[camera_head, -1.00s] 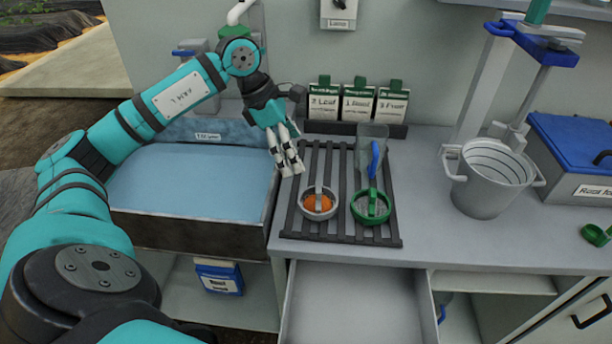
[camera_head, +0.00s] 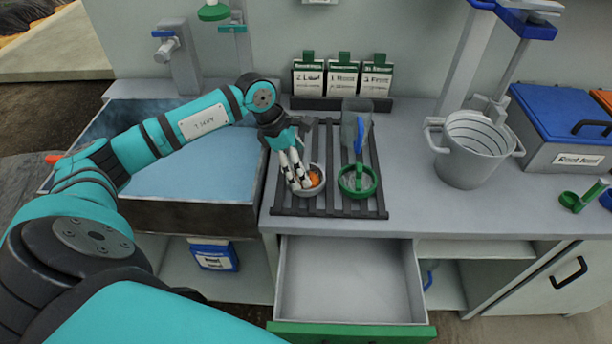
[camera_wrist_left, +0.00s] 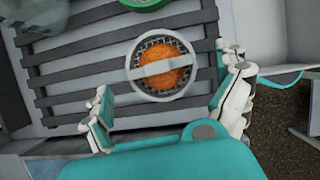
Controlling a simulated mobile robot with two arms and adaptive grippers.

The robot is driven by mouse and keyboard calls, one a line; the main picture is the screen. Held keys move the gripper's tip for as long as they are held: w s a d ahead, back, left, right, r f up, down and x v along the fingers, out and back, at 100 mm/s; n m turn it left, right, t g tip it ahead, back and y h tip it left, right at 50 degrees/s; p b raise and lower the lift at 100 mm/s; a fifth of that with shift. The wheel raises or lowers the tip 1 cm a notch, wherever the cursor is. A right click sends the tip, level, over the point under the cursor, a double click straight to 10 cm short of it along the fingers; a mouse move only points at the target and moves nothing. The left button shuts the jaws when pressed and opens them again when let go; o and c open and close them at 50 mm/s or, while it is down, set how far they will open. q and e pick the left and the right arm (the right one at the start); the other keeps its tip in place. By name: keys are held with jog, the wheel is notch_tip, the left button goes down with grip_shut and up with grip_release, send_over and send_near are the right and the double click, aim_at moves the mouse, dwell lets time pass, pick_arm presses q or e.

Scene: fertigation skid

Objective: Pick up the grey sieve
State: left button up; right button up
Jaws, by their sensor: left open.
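The grey sieve (camera_head: 318,186) lies on the dark slatted rack (camera_head: 330,211), with orange stuff in its bowl. In the left wrist view the grey sieve (camera_wrist_left: 134,67) is seen from above, its grey bar crossing the orange contents. My left gripper (camera_head: 299,183) is open at the grey sieve and hides its left part in the head view. In the left wrist view its fingers (camera_wrist_left: 168,92) stand apart on either side of the sieve, with a gap at the left. Contact cannot be told. My right gripper is not in view.
A green sieve (camera_head: 345,190) sits just right on the same rack, with a clear scoop with a blue handle (camera_head: 358,135) behind it. A water basin (camera_head: 190,216) is left. An open drawer (camera_head: 350,285) juts out below. A grey bucket (camera_head: 470,160) stands right.

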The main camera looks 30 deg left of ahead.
aim_at(316, 174)
pick_arm(q)
jog(key=p+x, duration=0.1)
jog(key=x, duration=0.3)
jog(key=shift+f, duration=0.2)
jog(key=shift+r, duration=0.1)
jog(key=c, duration=0.9)
